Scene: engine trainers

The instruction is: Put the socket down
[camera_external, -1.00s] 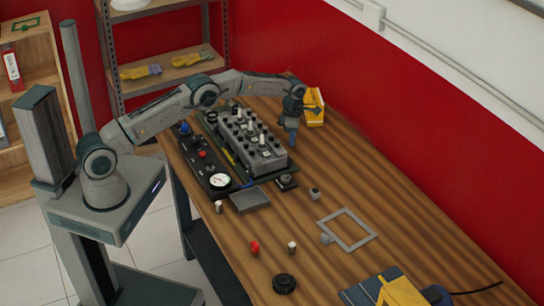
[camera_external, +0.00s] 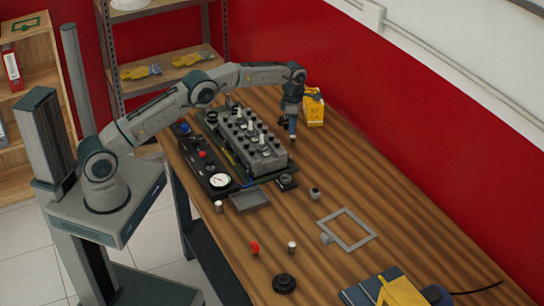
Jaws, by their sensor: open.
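My gripper (camera_external: 291,112) is open and points down above the table, to the right of the engine block (camera_external: 252,148) and left of a yellow box. A small upright grey-blue piece, which looks like the socket (camera_external: 293,128), stands on the wooden table (camera_external: 350,190) directly below my fingers. The fingers partly cover its top, and at this size I cannot tell whether they still surround it.
The yellow box (camera_external: 314,112) stands close to the right of my gripper. A gauge panel (camera_external: 215,182) lies left of the block. Small metal cylinders (camera_external: 291,247), a red part (camera_external: 255,247), a black knob (camera_external: 284,284) and a grey frame (camera_external: 360,242) lie towards the front.

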